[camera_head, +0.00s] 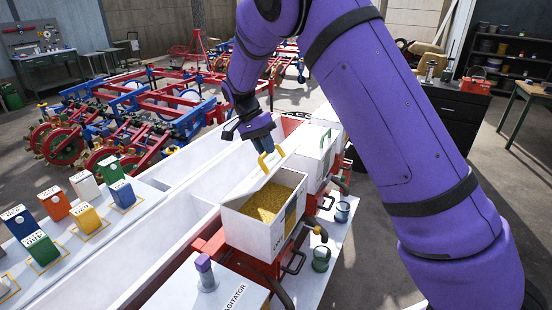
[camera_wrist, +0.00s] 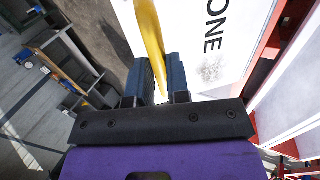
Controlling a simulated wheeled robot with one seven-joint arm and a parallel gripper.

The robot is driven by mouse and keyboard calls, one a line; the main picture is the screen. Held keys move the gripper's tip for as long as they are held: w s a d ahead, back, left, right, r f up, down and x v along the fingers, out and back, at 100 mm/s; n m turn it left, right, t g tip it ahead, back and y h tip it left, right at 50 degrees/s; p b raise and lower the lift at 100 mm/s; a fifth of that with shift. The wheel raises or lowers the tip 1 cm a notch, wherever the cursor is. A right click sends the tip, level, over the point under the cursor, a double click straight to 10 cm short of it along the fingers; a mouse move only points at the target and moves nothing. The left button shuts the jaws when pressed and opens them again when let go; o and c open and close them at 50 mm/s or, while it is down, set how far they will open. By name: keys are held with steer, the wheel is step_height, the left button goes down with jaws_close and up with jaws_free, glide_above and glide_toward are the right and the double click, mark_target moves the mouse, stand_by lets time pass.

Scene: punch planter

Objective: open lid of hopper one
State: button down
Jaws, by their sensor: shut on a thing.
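Hopper one (camera_head: 250,232) is a white box, open at the top, with yellow grain (camera_head: 268,203) showing inside. Its white lid (camera_head: 262,178) is raised and tilted; the lid also shows in the wrist view (camera_wrist: 215,60) with the letters ONE. A yellow handle (camera_head: 268,164) on the lid's edge also shows in the wrist view (camera_wrist: 152,38). My gripper (camera_head: 265,143) is shut on this handle; in the wrist view the dark blue fingers (camera_wrist: 160,78) stand on either side of it. Part of the handle is hidden between them.
White troughs (camera_head: 165,245) run along the left. Small colored boxes (camera_head: 56,204) stand on a white surface at left.

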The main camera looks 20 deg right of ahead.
steer(key=w+a+g+h, duration=0.1)
steer(key=w+a, duration=1)
steer(key=shift+w+a, duration=0.15)
steer(key=shift+a, duration=0.15)
stand_by(0.4)
steer(key=c, duration=1.1)
jaws_free()
steer(key=s+d+r, duration=0.1)
steer(key=s+r, duration=0.1)
steer(key=s, duration=0.6)
steer(key=s+d+r, duration=0.2)
steer(key=s+r, duration=0.1)
steer(key=s, duration=0.4)
steer(key=shift+s, duration=0.35)
